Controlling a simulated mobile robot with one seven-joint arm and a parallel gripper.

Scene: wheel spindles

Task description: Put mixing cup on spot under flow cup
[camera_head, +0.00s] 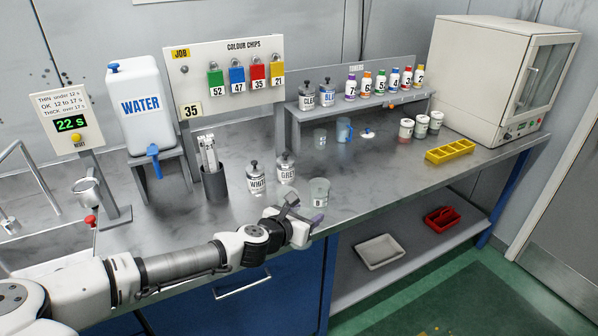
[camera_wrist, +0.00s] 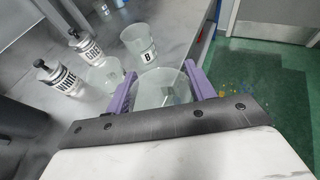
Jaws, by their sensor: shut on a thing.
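My gripper (camera_wrist: 160,74) is shut on a clear, empty-looking cup (camera_wrist: 160,92), which sits between its purple fingers in the wrist view. In the head view my gripper (camera_head: 303,209) is over the bench's front edge, and the held cup is hard to make out there. A clear cup marked B (camera_head: 318,192) stands just beyond it and also shows in the wrist view (camera_wrist: 138,42). Another clear cup (camera_wrist: 104,76) stands left of the held one. The metal flow cup (camera_head: 86,190) is on a stand at the far left; the spot under it is hard to see.
A dark pot with tools (camera_head: 214,182), the water container (camera_head: 141,104) and a timer reading 22 s (camera_head: 70,123) are to the left. The bench between gripper and flow stand is mostly clear.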

